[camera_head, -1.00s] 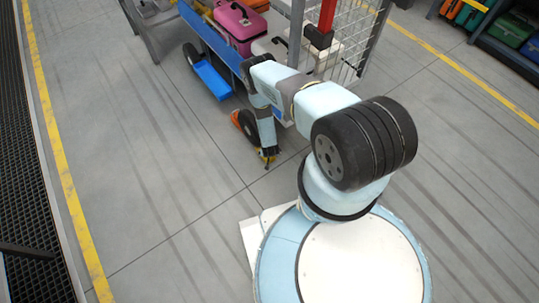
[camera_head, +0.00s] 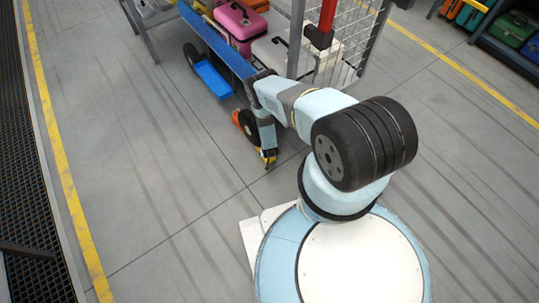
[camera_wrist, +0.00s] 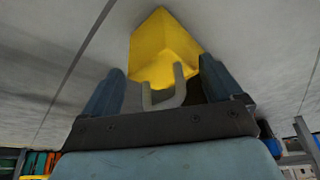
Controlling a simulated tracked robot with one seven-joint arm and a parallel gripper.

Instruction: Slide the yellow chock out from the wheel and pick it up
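The yellow chock (camera_wrist: 165,45) lies on the grey floor in the wrist view, with its grey U-shaped handle (camera_wrist: 164,98) facing my gripper (camera_wrist: 161,66). The two blue fingers stand apart on either side of the handle, with a visible gap to each side of it. In the head view, my gripper (camera_head: 268,159) is low near the floor beside the cart's near wheel (camera_head: 250,123). Only a small yellow bit of the chock (camera_head: 260,153) shows there; my arm hides the rest. Whether it touches the wheel cannot be told.
The blue cart (camera_head: 222,45) carries a pink case (camera_head: 240,22) and other luggage. A small orange object (camera_head: 237,118) sits by the near wheel. A blue panel (camera_head: 213,79) hangs by the farther wheel. Open floor (camera_head: 150,170) lies to the left.

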